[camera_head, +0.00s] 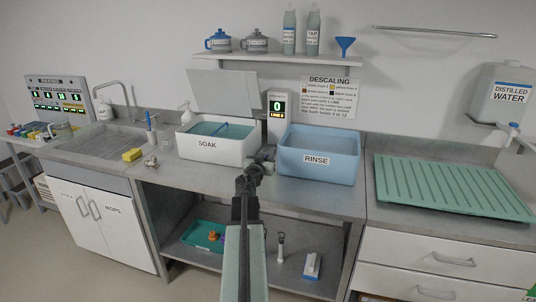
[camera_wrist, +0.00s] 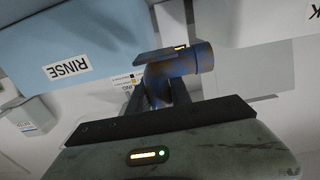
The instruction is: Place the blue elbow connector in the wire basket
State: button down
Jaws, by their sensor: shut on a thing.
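The blue elbow connector (camera_wrist: 197,58), with brownish stains, is between the fingers of my gripper (camera_wrist: 160,86) in the wrist view. My gripper is shut on it. In the head view my gripper (camera_head: 257,163) is in front of the gap between the white SOAK tub (camera_head: 207,146) and the blue RINSE tub (camera_head: 318,160); the connector is too small and covered to make out there. A blue bar (camera_head: 221,128) shows in the SOAK tub's liquid. I cannot tell whether it belongs to the wire basket, which I cannot clearly make out.
The SOAK tub's grey lid (camera_head: 222,92) stands raised behind it. A display (camera_head: 277,106) stands between the tubs. A yellow sponge (camera_head: 132,154) lies left of the SOAK tub. A green ribbed drain tray (camera_head: 450,188) lies to the right. A teal tray (camera_head: 199,240) is on the lower shelf.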

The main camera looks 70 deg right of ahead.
notch_tip(320, 180, up, 7)
jog(key=p, duration=0.6)
jog(key=shift+p, duration=0.4)
jog(key=shift+w+a+r, duration=0.1)
jog(key=shift+w+a, duration=0.1)
jog(key=shift+w, duration=0.35)
jog(key=shift+w+a, duration=0.2)
jog(key=shift+w, duration=0.3)
